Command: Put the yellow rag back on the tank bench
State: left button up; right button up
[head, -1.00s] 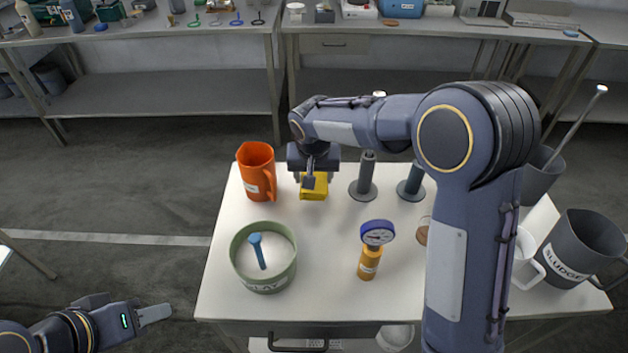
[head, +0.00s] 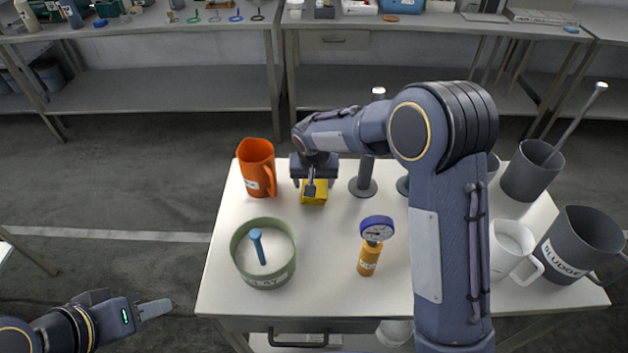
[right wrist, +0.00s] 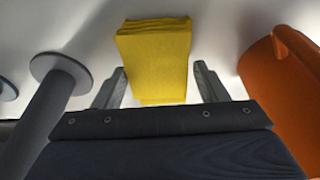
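The yellow rag (head: 315,193) is a folded block on the white table top (head: 325,250), right of the orange jug (head: 256,168). My right gripper (head: 311,187) is over it from above. In the right wrist view the rag (right wrist: 155,55) lies ahead of and between the spread fingers of my right gripper (right wrist: 159,68), with a gap on each side. The fingers are open and hold nothing. My left gripper (head: 155,309) is off the table at the lower left, seen side-on; its finger gap cannot be made out.
A green clay bowl (head: 262,278) and an orange gauge bottle (head: 369,260) stand nearer the front. A grey post (head: 363,183) is close right of the rag. A white mug (head: 511,250) and a sludge jug (head: 580,248) stand at the right. Long benches (head: 160,90) run behind.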

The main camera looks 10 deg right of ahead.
jog(key=shift+o, duration=1.1)
jog(key=shift+r, duration=0.2)
jog(key=v, duration=1.2)
